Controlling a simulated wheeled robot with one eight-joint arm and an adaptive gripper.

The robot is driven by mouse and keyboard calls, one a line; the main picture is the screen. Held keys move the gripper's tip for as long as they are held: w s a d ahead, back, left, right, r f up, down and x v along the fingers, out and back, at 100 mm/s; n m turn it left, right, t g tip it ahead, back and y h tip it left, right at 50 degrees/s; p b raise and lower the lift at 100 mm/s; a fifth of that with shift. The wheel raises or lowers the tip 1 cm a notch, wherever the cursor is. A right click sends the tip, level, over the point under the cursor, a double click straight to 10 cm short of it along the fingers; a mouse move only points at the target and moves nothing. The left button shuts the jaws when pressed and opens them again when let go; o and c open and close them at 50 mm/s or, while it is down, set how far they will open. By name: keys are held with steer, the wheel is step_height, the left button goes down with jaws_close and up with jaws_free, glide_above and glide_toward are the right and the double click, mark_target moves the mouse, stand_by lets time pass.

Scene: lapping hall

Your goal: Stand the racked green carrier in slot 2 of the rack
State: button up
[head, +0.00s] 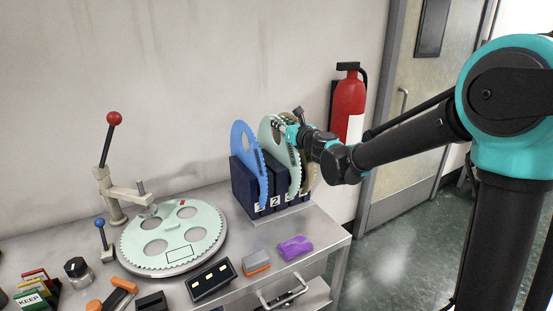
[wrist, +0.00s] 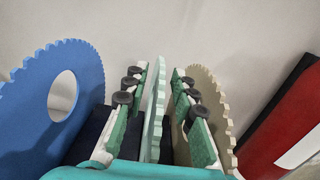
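The racked green carrier (head: 276,132), a pale green toothed disc, stands upright in the dark blue rack (head: 244,188). It appears to be in slot 3, right of the label 2 (head: 275,201); slot 2 looks empty. A blue carrier (head: 245,150) stands to its left at slot 1, and a tan carrier (head: 311,172) to its right. My gripper (head: 290,134) is at the green carrier's upper part. In the wrist view, the open fingers of my gripper (wrist: 158,100) straddle the green carrier (wrist: 156,105), seen edge-on, with a visible gap on the right.
Another pale green carrier (head: 196,220) lies flat on the round plate at left, beside a red-knobbed lever (head: 113,118). A grey-orange block (head: 256,262), a purple cloth (head: 295,246) and a black box (head: 211,280) lie before the rack. A fire extinguisher (head: 349,98) hangs behind.

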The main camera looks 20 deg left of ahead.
jaws_close()
steer(key=shift+r, duration=0.1)
stand_by(0.4)
step_height(320, 180, up, 20)
steer(key=f, duration=0.1)
steer(key=s+a+r, duration=0.4)
steer(key=shift+s+r, duration=0.4)
